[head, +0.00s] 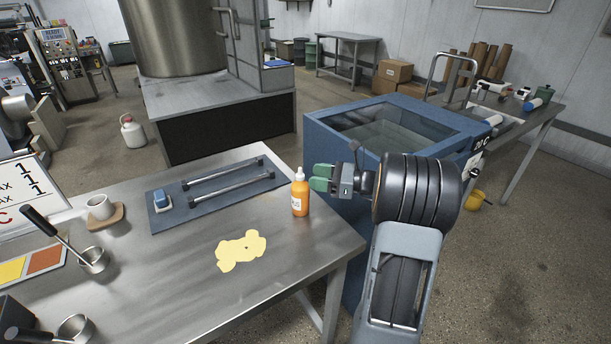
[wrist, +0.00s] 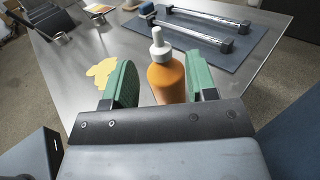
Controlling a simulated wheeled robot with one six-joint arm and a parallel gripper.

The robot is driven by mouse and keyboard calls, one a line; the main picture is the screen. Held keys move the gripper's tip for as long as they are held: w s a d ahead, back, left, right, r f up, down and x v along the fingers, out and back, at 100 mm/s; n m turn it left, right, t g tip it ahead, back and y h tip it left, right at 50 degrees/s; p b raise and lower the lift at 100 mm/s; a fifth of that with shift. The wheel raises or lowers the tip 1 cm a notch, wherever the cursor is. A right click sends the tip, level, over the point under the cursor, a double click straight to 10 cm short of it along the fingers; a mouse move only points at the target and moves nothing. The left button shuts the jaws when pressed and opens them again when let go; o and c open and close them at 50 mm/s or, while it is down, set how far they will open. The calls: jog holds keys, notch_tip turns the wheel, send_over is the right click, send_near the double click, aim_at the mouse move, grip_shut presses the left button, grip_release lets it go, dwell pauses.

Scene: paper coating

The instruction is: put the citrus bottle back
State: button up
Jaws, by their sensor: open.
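The citrus bottle (head: 300,197) is orange with a white nozzle cap and a pale label. It stands upright on the metal table (head: 190,285) near its right edge, just right of the blue-grey mat. My gripper (head: 322,179) is right beside the bottle, with green finger pads. In the wrist view the orange bottle (wrist: 166,77) shows between the two spread pads of my gripper (wrist: 160,85), nearer the right one. The bottle's lower part is hidden there by the gripper body. I cannot tell whether either pad touches it.
A blue-grey mat (head: 226,203) holds two metal bars (head: 222,176) and a blue block (head: 161,199). A yellow spill (head: 241,250) lies in front of the bottle. A mug (head: 100,207), ladles and cups stand at left. A blue open-topped tank (head: 318,125) stands behind my arm.

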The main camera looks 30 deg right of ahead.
jog(key=v, duration=0.7)
jog(key=s+a+f+n+g+h, duration=0.1)
jog(key=s+a+n+g+h, duration=0.1)
jog(key=a+n, duration=0.3)
jog(key=s+a+f+n+g+h, duration=0.2)
jog(key=s+a+n+g+h, duration=0.1)
jog(key=a, duration=0.5)
jog(key=s+a+f+n+g+h, duration=0.2)
jog(key=s+a+n+g, duration=0.2)
jog(key=a+n+g, duration=0.1)
jog(key=shift+s+a+n+h, duration=0.25)
jog(key=shift+a+n+h, duration=0.05)
jog(key=shift+a+n, duration=0.5)
jog(key=s+n+h, duration=0.1)
jog(key=n, duration=0.1)
jog(key=s+n+h, duration=0.1)
jog(key=n, duration=0.1)
jog(key=s+a+f+n+h, duration=0.1)
jog(key=n+h, duration=0.1)
jog(key=shift+s, duration=0.3)
jog(key=n+t+h, duration=0.1)
jog(key=n, duration=0.1)
jog(key=s+n+t+h, duration=0.1)
jog(key=n, duration=0.2)
jog(key=shift+s+d+h, duration=0.15)
jog(key=shift+h, duration=0.15)
jog(key=shift+r, duration=0.1)
